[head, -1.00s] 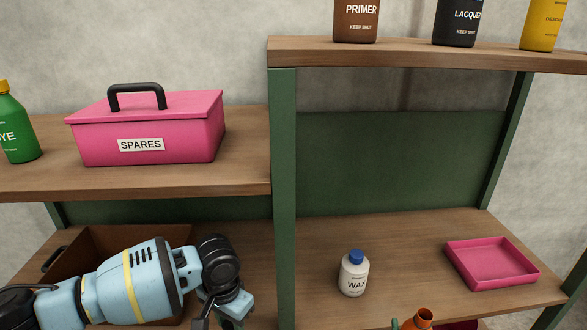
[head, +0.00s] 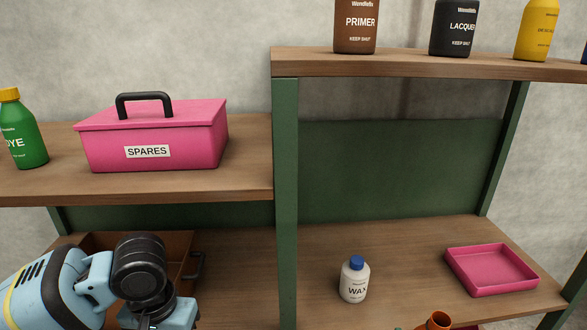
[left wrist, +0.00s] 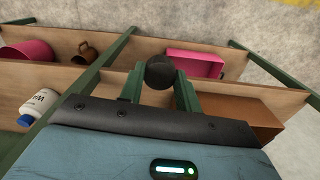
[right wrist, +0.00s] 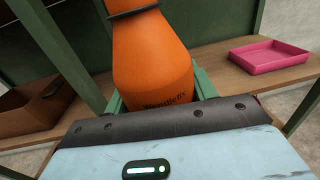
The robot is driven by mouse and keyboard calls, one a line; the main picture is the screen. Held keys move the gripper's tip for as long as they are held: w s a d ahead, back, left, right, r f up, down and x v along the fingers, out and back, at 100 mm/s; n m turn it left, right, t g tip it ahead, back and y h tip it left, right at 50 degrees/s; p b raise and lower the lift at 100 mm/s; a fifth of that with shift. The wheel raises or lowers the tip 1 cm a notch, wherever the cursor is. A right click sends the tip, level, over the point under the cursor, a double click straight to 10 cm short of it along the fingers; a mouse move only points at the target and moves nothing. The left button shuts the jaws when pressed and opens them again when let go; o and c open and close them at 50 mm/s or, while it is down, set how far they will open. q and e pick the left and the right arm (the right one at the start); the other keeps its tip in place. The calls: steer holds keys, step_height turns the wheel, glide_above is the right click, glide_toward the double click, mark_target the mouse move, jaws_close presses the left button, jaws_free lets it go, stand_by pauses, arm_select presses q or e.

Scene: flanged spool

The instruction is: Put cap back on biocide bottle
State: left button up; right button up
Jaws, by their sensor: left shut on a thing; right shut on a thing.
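An orange bottle (right wrist: 150,62) fills the middle of the right wrist view, and its lettering is too small to read as biocide. My right gripper (right wrist: 155,98) is shut around its body. In the head view only the bottle's uncapped orange neck (head: 438,320) shows at the bottom edge. A round black cap (left wrist: 160,71) sits between the green fingers of my left gripper (left wrist: 160,85), which is shut on it. In the head view my left arm is at the lower left, and its fingertips and the cap are out of frame.
A white wax bottle (head: 354,280) with a blue cap and a pink tray (head: 491,270) stand on the lower right shelf. A brown crate (head: 180,246) is behind my left arm. A green post (head: 285,200) divides the shelves. A pink spares box (head: 155,140) stands above.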

arm_select(q)
steer(key=shift+s+a+r, duration=0.35)
steer(key=shift+s, duration=0.1)
arm_select(e)
steer(key=shift+s+a+r, duration=0.25)
steer(key=shift+s+a, duration=0.05)
steer(key=shift+s, duration=0.15)
arm_select(q)
steer(key=shift+w, duration=0.1)
arm_select(e)
steer(key=shift+w+a+n+y, duration=0.3)
steer(key=shift+a+n+y, duration=0.15)
steer(key=shift+y, duration=0.25)
steer(key=w+a+n+g+y, duration=0.2)
steer(key=a+n+y, duration=0.1)
steer(key=a+y, duration=0.2)
steer(key=w+a+n+g+y, duration=0.2)
steer(key=w+a+n+y, duration=0.1)
steer(key=a, duration=0.7)
steer(key=r+n+y, duration=0.1)
steer(key=y, duration=0.1)
steer(key=shift+w+y, duration=0.25)
steer(key=shift+y, duration=0.05)
